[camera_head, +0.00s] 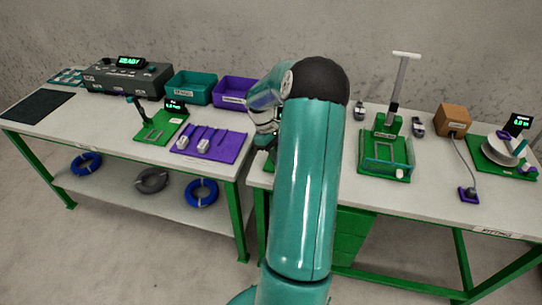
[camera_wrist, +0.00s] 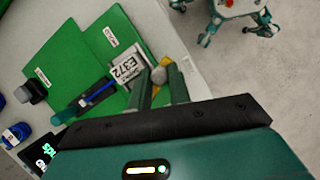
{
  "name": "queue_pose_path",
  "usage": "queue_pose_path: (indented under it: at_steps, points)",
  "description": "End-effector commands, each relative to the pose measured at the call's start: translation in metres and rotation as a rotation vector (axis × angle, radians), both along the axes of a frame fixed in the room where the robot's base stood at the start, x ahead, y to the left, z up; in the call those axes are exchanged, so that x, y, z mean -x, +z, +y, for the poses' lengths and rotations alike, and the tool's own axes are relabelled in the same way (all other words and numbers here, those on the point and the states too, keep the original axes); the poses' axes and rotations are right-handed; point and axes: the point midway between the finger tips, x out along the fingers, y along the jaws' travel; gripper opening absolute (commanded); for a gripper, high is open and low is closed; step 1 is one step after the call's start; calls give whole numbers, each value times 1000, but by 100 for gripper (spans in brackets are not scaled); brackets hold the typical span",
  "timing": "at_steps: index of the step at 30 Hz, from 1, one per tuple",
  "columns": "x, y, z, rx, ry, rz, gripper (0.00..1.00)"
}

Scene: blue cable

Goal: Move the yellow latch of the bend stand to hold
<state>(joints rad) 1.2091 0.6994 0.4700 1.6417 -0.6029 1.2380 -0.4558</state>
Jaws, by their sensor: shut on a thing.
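In the wrist view my gripper (camera_wrist: 164,88) has its two dark green fingers around a small grey rounded knob (camera_wrist: 158,75). It is shut on this knob at the edge of a green plate (camera_wrist: 82,48). A short piece of blue cable (camera_wrist: 99,92) lies across a dark block on the plate. In the camera_head view my arm hides the gripper and most of this stand.
Purple bin (camera_head: 236,90) and teal bin (camera_head: 191,87) stand left of my arm. A purple tool mat (camera_head: 212,146) lies in front of them. A green press stand (camera_head: 386,160) with a tall lever and a brown box (camera_head: 453,119) stand right. Coiled cables (camera_head: 201,192) lie on the lower shelf.

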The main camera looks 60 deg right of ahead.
Motion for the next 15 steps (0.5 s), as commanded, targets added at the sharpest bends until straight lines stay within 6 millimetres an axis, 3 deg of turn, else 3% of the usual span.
queue_pose_path:
  at_steps: [15]
  points:
    - [12, 2, -17, 5, 492, -1, 0]
